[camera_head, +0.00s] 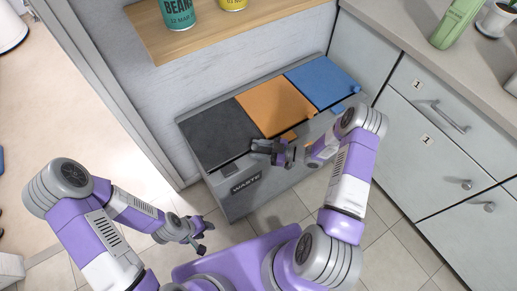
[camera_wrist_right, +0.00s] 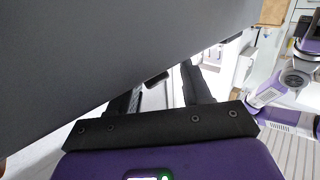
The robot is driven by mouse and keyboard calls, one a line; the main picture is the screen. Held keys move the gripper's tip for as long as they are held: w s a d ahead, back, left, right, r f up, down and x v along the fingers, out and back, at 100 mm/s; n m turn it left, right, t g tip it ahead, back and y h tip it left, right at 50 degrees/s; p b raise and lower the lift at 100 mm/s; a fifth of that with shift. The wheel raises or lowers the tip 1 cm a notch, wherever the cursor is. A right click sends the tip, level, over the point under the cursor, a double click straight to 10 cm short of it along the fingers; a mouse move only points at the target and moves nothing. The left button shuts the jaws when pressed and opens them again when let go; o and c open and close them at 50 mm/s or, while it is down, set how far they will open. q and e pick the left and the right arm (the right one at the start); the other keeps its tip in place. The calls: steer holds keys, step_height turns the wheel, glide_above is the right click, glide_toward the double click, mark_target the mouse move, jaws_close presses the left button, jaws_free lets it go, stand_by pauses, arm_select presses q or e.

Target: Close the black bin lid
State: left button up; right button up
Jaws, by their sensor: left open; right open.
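The black bin lid (camera_head: 220,134) is the leftmost of three lids on the grey waste bin (camera_head: 240,208). It looks flat or nearly flat from above; I cannot tell whether it is fully down. A small tab (camera_head: 229,170) shows at its front edge. My right gripper (camera_head: 262,151) is open at the lid's front right corner; contact is unclear. In the right wrist view, a dark slanted surface (camera_wrist_right: 110,50), likely the lid, fills the top and partly hides the open fingers (camera_wrist_right: 160,92). My left gripper (camera_head: 203,238) is open and empty, low in front of the bin.
An orange lid (camera_head: 274,104) and a blue lid (camera_head: 322,80) lie to the right of the black one. A wooden shelf (camera_head: 240,34) with cans (camera_head: 178,12) hangs above. Grey drawers (camera_head: 430,120) stand at right. Tiled floor is open in front.

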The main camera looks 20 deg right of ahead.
steer(key=shift+d+f, duration=0.25)
steer(key=shift+f, duration=0.15)
steer(key=p+v, duration=0.2)
steer(key=v, duration=0.5)
steer(key=shift+r, duration=0.35)
steer(key=shift+s, duration=0.15)
